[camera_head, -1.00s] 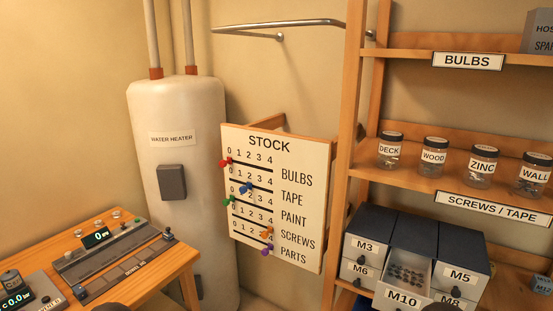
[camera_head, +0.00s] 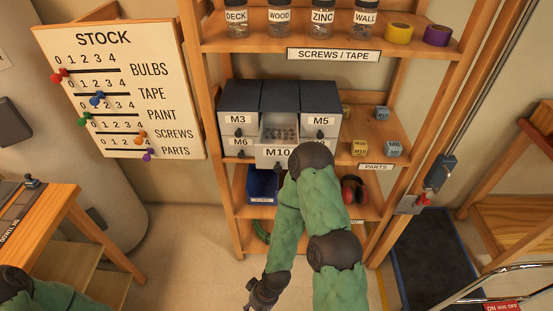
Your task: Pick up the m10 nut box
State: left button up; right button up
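The drawer marked M10 (camera_head: 277,153) stands pulled out from the grey drawer cabinet, with small nuts (camera_head: 280,133) inside. Small cube-like boxes lie on the parts shelf to its right: a yellow one (camera_head: 360,148), a blue one (camera_head: 393,149), and another blue one (camera_head: 382,113) farther back. Their labels are too small to read surely, so I cannot tell which is the M10 nut box. My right gripper (camera_head: 262,294) hangs low near the bottom edge, well below the shelves, pointing down-left; its opening is unclear. My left gripper is out of view; only a green arm part shows lower left.
The shelf above holds labelled jars (camera_head: 279,18), a yellow tape roll (camera_head: 399,33) and a purple one (camera_head: 436,36). A blue bin (camera_head: 262,186) and red earmuffs (camera_head: 353,190) sit below. A wooden table (camera_head: 50,225) stands left. Floor between is open.

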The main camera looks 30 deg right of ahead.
aim_at(358, 147)
jog(key=z, duration=1.75)
jog(key=i+l+u, duration=0.15)
jog(key=u, duration=0.15)
